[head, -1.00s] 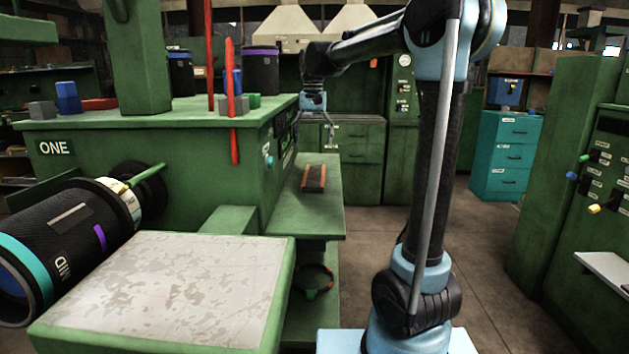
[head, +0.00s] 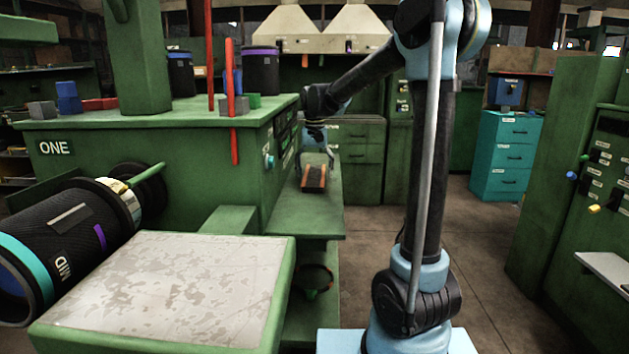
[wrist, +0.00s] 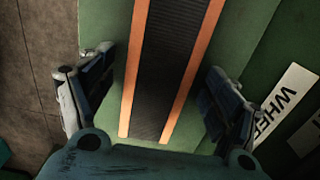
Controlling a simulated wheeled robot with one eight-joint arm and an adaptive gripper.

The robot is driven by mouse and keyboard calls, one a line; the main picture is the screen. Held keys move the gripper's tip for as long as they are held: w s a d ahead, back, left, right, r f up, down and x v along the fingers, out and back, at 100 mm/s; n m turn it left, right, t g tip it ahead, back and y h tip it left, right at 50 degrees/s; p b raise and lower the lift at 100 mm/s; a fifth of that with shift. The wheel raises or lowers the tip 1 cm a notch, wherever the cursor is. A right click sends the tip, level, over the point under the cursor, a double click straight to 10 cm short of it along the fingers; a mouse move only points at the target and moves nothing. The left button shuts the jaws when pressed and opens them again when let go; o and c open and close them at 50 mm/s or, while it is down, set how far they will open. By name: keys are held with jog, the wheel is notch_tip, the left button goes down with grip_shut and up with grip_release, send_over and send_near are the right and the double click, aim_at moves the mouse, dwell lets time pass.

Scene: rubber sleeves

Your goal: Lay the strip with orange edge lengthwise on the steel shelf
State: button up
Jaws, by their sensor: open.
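The strip, dark and ribbed with orange edges (head: 314,178), lies flat on a green side ledge (head: 300,217) beside the large green machine. In the wrist view the strip (wrist: 172,70) runs away between the fingers, with an orange line along each long side. My gripper (head: 317,158) is just above the strip's far part. Its fingers (wrist: 155,95) are open, one on each side of the strip, with gaps between; it holds nothing. A grey, metal-looking shelf (head: 606,268) juts from the green cabinet at the right; I cannot tell for sure that it is the steel shelf.
A green-framed table with a worn pale top (head: 165,290) fills the front left. A black drum (head: 75,245) lies beside it. A red upright rod (head: 232,110) stands by the machine's edge. Open floor (head: 480,260) lies between my arm and the right cabinet.

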jog(key=shift+f, duration=0.25)
jog(key=c, duration=1.3)
jog(key=shift+o, duration=0.2)
